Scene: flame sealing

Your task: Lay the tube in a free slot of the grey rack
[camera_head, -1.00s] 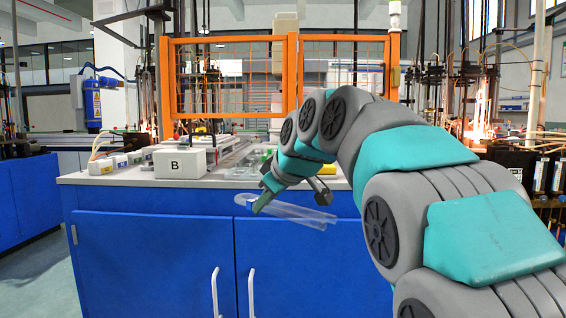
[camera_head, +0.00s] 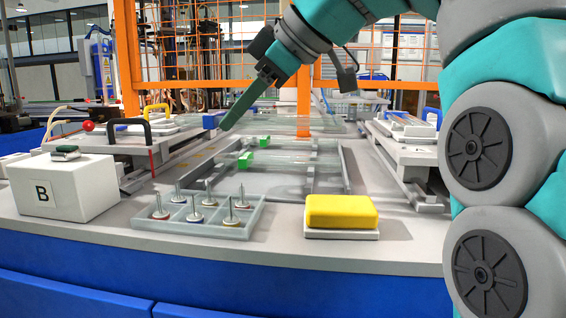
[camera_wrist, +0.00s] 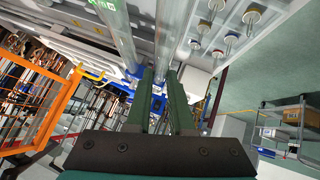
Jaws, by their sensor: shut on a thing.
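My gripper (camera_head: 224,127) reaches down over the back left of the bench, and its green fingers (camera_wrist: 160,75) are shut on a clear glass tube (camera_wrist: 168,35) in the wrist view. The tube extends away from the fingertips. In the head view I cannot clearly separate it from the other clear glass behind the rack. The grey rack (camera_head: 345,168) has low metal rails on the bench, with clear tubes (camera_head: 300,163) lying across it. Green end pieces (camera_head: 246,160) sit at their left ends. A tube with a green end also shows in the wrist view (camera_wrist: 118,30). Whether the held tube touches the rack is unclear.
A clear tray (camera_head: 232,228) of several upright metal pins stands in front of the rack. A yellow block (camera_head: 341,211) is at the front right, and a white box marked B (camera_head: 62,190) at the left. Low fixtures (camera_head: 400,135) flank the rack. Orange fencing (camera_head: 127,60) stands behind.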

